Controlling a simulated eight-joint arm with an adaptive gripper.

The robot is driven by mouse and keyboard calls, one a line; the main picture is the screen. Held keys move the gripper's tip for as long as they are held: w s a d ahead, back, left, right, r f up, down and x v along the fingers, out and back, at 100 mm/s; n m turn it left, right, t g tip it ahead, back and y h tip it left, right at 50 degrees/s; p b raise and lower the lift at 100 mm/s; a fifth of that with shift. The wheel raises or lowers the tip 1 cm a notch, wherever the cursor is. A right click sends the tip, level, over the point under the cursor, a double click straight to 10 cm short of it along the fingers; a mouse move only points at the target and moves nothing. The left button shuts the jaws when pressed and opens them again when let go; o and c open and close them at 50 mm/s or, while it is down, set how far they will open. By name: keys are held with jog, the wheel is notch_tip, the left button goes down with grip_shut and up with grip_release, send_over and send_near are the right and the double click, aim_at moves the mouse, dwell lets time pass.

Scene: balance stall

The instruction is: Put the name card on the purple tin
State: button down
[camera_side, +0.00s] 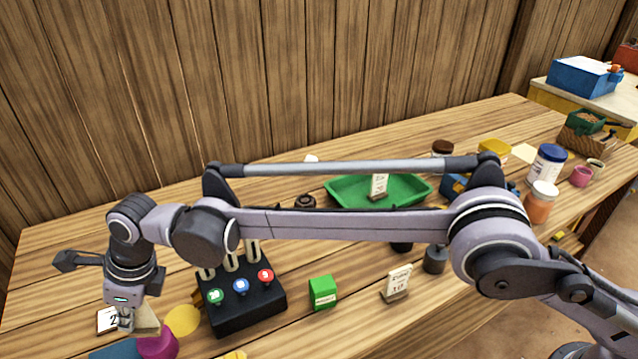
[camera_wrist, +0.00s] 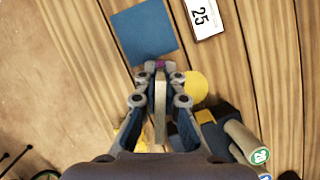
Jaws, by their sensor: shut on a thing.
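My gripper (camera_side: 126,322) is at the far left of the bench in the side view. In the wrist view my gripper (camera_wrist: 160,80) is shut on a thin pale card, seen edge-on (camera_wrist: 160,112), which I take to be the name card. In the side view the card (camera_side: 148,319) shows as a beige slanted shape; no writing on it is readable. The purple tin (camera_side: 159,346) is just below it at the picture's bottom. In the wrist view only a sliver of the tin (camera_wrist: 160,64) shows at the fingertips. I cannot tell whether card and tin touch.
A white card marked 25 (camera_wrist: 205,16) and a blue square (camera_wrist: 146,33) lie nearby. A yellow disc (camera_side: 183,320) lies beside the tin. A black box with coloured buttons (camera_side: 245,312) and a green block (camera_side: 322,292) stand to the right. A green tray (camera_side: 345,190) is farther back.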

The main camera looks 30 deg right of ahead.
aim_at(136, 326)
jog(key=shift+f, duration=1.45)
jog(key=shift+f, duration=0.1)
jog(key=c, duration=1.5)
grip_release()
